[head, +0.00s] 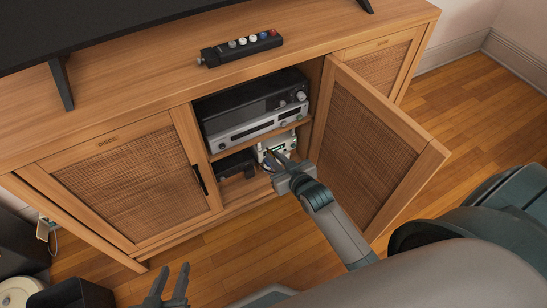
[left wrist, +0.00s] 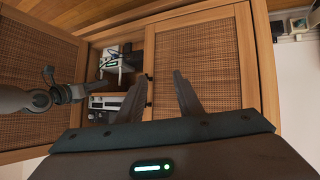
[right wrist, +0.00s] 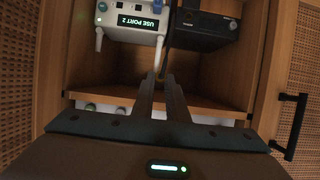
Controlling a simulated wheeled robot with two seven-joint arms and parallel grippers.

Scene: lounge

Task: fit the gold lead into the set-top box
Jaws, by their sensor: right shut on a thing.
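A white box (right wrist: 130,20) stands on the cabinet's lower shelf. Its lit display reads "USE PORT 2", and a blue plug sits in its face. A black box (right wrist: 206,30) stands beside it. I cannot tell for sure which is the set-top box. My right gripper (right wrist: 160,80) reaches into the cabinet, shut on a thin brownish-gold lead (right wrist: 165,62). The lead's tip is close to the white box's edge; whether it touches is unclear. In the head view my right gripper (head: 278,162) partly hides the white box (head: 276,146). My left gripper (head: 173,275) is open and empty outside the cabinet.
A silver-and-black receiver (head: 255,112) fills the shelf above. The open cabinet door (head: 372,150) stands just right of my right arm. Dark bins (head: 80,293) stand at the lower left. Floor before the cabinet is clear.

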